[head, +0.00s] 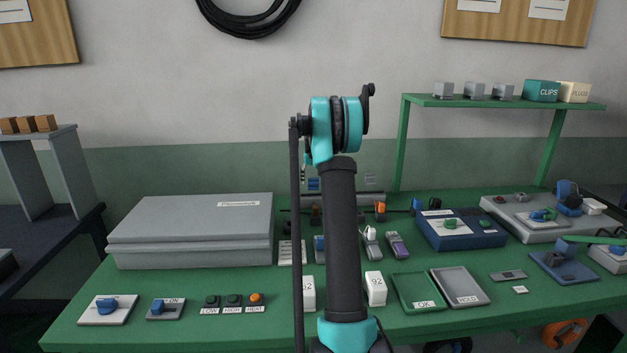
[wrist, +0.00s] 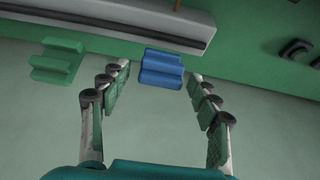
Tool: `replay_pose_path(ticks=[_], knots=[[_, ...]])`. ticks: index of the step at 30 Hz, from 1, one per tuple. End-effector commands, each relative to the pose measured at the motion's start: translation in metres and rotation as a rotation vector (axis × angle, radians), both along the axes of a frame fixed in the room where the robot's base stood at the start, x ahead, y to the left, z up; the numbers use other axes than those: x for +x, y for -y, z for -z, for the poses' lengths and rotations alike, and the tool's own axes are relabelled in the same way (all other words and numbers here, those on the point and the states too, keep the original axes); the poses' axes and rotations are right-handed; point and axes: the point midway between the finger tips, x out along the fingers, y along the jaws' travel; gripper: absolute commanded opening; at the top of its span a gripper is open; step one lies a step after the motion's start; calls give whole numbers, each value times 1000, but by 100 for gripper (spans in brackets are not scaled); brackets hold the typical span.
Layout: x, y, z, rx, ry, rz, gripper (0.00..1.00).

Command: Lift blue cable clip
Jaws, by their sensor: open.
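The blue cable clip (wrist: 162,68) is a small stepped block in the wrist view, at upper middle, beside a long grey bar. A blue piece that looks like it shows in the head view (head: 313,184), just left of my arm near the back of the table. My gripper (wrist: 157,76) is open and empty, with one finger on each side of the picture. The clip appears between the fingertips, slightly beyond them; I cannot tell the exact gap or any contact. In the head view my arm hides the gripper.
A green clip (wrist: 58,60) lies left of the blue one. The grey bar (wrist: 130,25) with a dark groove runs behind both. On the bench stand a large grey case (head: 190,235), a green tray (head: 416,293) and a grey tray (head: 460,287). A green shelf (head: 500,103) rises at back right.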

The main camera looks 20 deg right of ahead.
Motion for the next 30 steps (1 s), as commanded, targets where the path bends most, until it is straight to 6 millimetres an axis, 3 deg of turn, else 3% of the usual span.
replay_pose_path(ticks=[5,17,30], knots=[[0,0,0,0,0,0,61],[0,0,0,0,0,0,12],[6,2,-2,25,-88,0,12]])
